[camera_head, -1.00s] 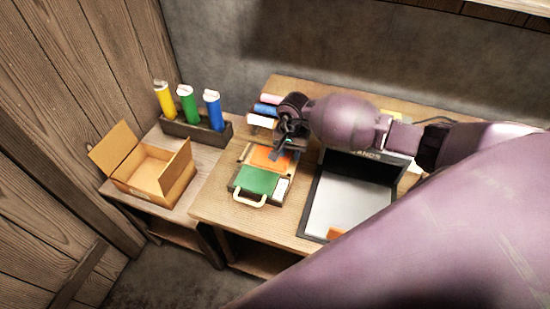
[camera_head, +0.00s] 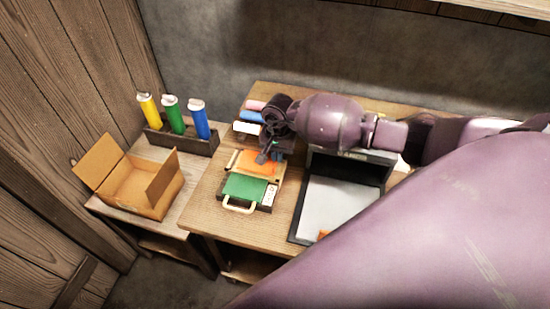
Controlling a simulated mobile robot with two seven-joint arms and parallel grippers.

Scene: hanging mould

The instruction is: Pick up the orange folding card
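The orange folding card (camera_head: 257,162) lies flat-looking in the back part of a light wooden frame on the table, behind a green piece (camera_head: 245,187) with a pale handle. My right gripper (camera_head: 268,152) reaches in from the right and points down over the card's back right edge. A dark fingertip overlaps the card in the picture. I cannot tell whether it touches the card or whether the fingers are open or shut, since they are small and dark. My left gripper is not in view.
An open cardboard box (camera_head: 138,190) and a rack (camera_head: 190,140) with yellow, green and blue cylinders stand on the left table. A black-framed device (camera_head: 299,222) with a pale plate is right of the card. Rolls (camera_head: 251,117) lie behind. My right arm covers the lower right.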

